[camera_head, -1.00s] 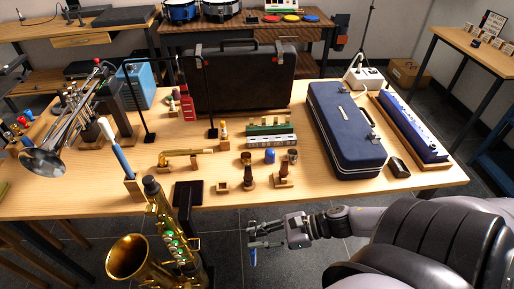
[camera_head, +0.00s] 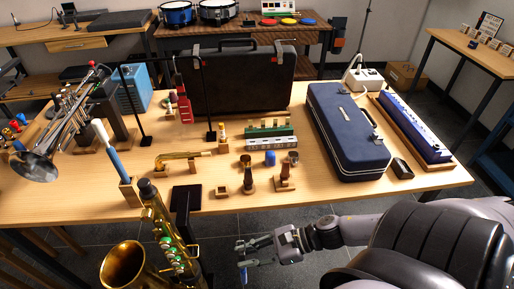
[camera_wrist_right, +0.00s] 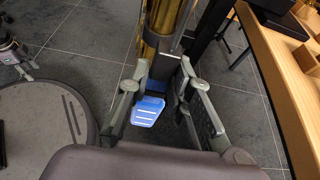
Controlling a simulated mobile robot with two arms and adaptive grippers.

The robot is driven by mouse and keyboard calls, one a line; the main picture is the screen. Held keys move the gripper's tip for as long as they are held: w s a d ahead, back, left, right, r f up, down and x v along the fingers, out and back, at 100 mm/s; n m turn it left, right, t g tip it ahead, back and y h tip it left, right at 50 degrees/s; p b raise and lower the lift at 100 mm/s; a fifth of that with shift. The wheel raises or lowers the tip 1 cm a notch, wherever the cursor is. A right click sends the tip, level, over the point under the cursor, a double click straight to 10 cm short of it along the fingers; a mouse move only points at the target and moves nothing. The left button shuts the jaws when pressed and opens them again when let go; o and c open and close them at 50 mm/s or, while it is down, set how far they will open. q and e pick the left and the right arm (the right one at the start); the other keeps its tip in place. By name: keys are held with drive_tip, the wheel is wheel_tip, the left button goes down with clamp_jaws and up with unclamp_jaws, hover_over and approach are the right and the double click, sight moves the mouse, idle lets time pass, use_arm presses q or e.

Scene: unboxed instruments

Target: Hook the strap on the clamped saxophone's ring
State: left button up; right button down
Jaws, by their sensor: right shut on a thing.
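The gold saxophone (camera_head: 165,240) stands upright at the near table edge, its bell (camera_head: 122,265) at lower left, held at a dark clamp stand (camera_head: 186,200). Its body (camera_wrist_right: 163,25) shows at the top of the right wrist view. I cannot make out its strap ring. My right gripper (camera_head: 243,262) is right of the saxophone, apart from it in the head view. It is shut on a small blue piece (camera_wrist_right: 148,111), seemingly the strap's hook end; the strap itself is not clear. A grey jointed part (camera_wrist_right: 14,52), seemingly my left gripper, shows at the right wrist view's left edge.
The wooden table (camera_head: 330,197) holds a trumpet (camera_head: 65,130), a blue cleaning stick (camera_head: 112,150), small mouthpieces in wooden blocks (camera_head: 285,178), a navy case (camera_head: 345,130) and a black case (camera_head: 240,80). Open floor (camera_wrist_right: 75,45) lies beside the saxophone.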

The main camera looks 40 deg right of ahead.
sight(196, 267)
drive_tip(key=shift+w+a+r+p, duration=0.1)
drive_tip(key=shift+w+a+p, duration=0.35)
drive_tip(key=shift+w+a, duration=0.8)
drive_tip(key=shift+w+a+f+p, duration=0.1)
drive_tip(key=shift+w+a+p, duration=0.5)
drive_tip(key=shift+a, duration=1.1)
drive_tip(key=shift+w+a+r+p, duration=0.1)
drive_tip(key=shift+w+a+p, duration=0.15)
drive_tip(key=shift+w+a, duration=1.1)
drive_tip(key=shift+s+a+f+b, duration=0.1)
drive_tip(key=shift+s+f+b, duration=0.05)
drive_tip(key=shift+f+b, duration=0.45)
drive_tip(key=shift+s+f+b, duration=0.1)
drive_tip(key=shift+f+b, duration=0.4)
drive_tip(key=shift+f, duration=0.1)
drive_tip(key=c, duration=1.4)
unclamp_jaws()
drive_tip(key=shift+o, duration=0.2)
